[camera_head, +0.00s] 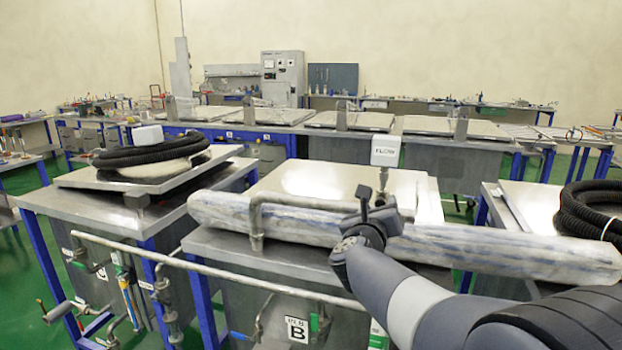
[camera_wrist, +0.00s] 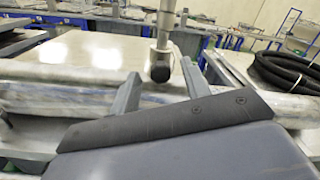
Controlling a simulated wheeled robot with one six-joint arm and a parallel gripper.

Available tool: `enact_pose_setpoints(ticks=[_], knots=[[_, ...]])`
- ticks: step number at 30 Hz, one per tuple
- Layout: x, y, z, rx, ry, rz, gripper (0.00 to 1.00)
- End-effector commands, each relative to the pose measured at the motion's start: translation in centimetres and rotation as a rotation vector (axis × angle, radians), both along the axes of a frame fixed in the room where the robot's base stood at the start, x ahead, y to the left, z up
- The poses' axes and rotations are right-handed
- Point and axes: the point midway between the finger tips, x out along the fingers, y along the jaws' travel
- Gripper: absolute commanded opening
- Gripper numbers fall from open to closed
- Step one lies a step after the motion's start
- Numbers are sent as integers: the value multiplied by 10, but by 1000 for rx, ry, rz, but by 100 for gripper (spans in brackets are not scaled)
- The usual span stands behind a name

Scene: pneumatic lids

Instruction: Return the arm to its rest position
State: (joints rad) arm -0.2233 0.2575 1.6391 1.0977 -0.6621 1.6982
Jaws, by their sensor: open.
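My grey arm reaches in from the lower right in the head view, with my gripper (camera_head: 364,200) near the middle tank, low in front of the FLOW sign (camera_head: 385,151). In the wrist view my gripper (camera_wrist: 160,84) shows two grey fingers spread apart, with nothing seen clamped between them. A metal post with a dark round end (camera_wrist: 160,72) shows between the fingers; I cannot tell whether they touch it. The arm partly hides the long wrapped roll (camera_head: 500,250) lying across the middle tank.
A bent metal pipe (camera_head: 257,222) stands over the roll, left of my gripper. Black hoses lie on the left tank (camera_head: 150,155) and at the right (camera_head: 592,212). A horizontal rail (camera_head: 210,268) runs along the front. More lidded tanks (camera_head: 350,120) stand behind.

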Motion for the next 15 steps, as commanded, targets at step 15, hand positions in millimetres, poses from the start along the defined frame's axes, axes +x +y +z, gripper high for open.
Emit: enact_pose_setpoints(ticks=[15], knots=[[0,0,0,170,-55,0,45]])
